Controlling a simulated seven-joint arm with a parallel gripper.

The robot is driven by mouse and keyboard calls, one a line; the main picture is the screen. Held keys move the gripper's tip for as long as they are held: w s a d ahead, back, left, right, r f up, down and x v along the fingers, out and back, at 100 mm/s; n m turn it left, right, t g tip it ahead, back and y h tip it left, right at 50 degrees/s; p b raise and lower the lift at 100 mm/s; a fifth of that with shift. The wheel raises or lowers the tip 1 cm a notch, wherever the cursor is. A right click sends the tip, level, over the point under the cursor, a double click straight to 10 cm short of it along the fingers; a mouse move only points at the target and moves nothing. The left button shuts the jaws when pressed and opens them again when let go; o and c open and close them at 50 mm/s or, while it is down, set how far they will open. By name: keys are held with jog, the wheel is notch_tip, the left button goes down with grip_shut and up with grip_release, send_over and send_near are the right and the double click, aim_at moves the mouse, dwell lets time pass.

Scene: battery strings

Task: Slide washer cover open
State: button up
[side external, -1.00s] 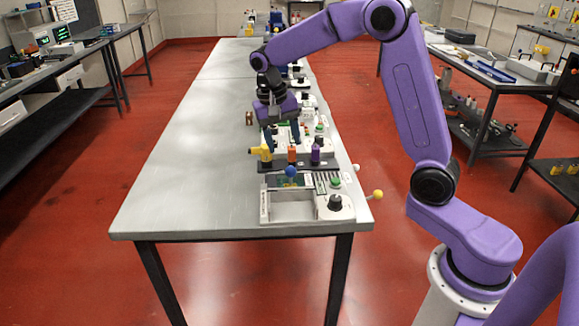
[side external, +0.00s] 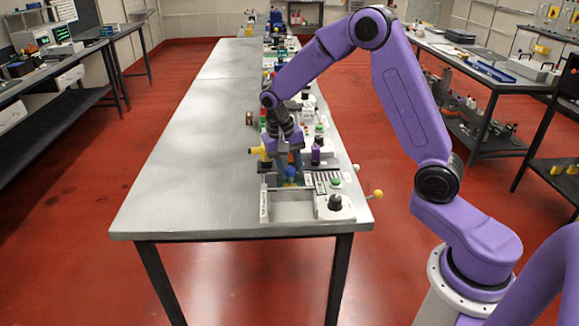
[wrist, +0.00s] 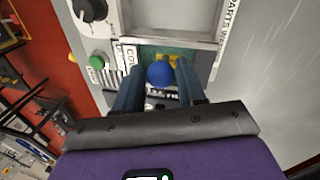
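The parts washer (side external: 265,205) is a pale box at the near end of the table, with an open basin. The wrist view shows its labelled rim (wrist: 226,35). A blue ball knob (side external: 290,172) stands at the basin's far end, by a greenish panel that appears to be the cover (wrist: 148,51). The knob also shows in the wrist view (wrist: 160,74). My gripper (side external: 291,165) points down over the knob. In the wrist view its fingers (wrist: 159,82) are spread, one on each side of the knob. Firm contact is not visible.
A black dial (side external: 335,202) and a green button (side external: 335,183) sit on the washer's right side. A yellow ball lever (side external: 377,194) sticks out past the table edge. A yellow tool and orange and purple bottles stand close behind. The table's left side is clear.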

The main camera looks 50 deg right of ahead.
grip_shut()
jog(key=s+a, duration=0.5)
jog(key=a, duration=0.1)
jog(key=shift+s, duration=0.4)
jog(key=shift+o, duration=1.7)
grip_release()
jog(key=shift+s, duration=0.1)
jog(key=shift+o, duration=0.8)
notch_tip(320, 180, up, 17)
jog(key=w+a, duration=0.2)
jog(key=shift+a, duration=0.35)
jog(key=shift+r, duration=0.1)
